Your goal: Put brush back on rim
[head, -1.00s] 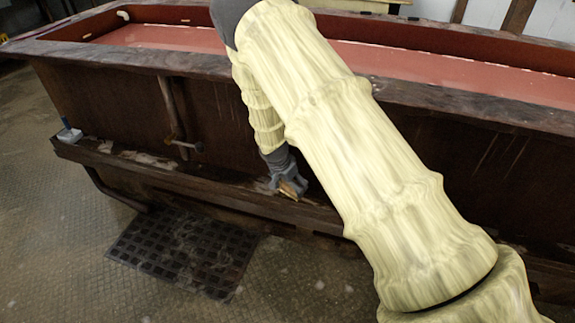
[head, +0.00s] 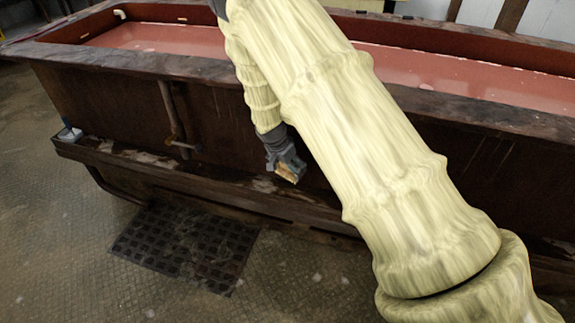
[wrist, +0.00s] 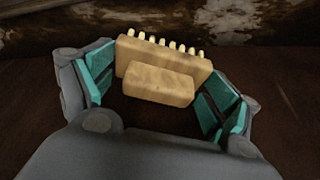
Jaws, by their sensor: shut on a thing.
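The brush (wrist: 158,83) is a tan block with a row of short pale bristles along its far edge. In the wrist view it sits between the teal pads of my gripper (wrist: 160,95), which is shut on it. In the head view my gripper (head: 288,170) hangs by the tank's outer wall, just above the lower ledge (head: 215,185). Only a small tan piece of the brush (head: 287,174) shows there. The tank's dark, worn rim (head: 130,60) runs around the top, well above my gripper. My arm hides part of the rim.
The tank holds reddish liquid (head: 170,38). A pipe with a valve handle (head: 182,145) stands against the wall left of my gripper. A small whitish-blue object (head: 68,132) sits at the ledge's left end. A dark grate (head: 185,250) lies on the floor.

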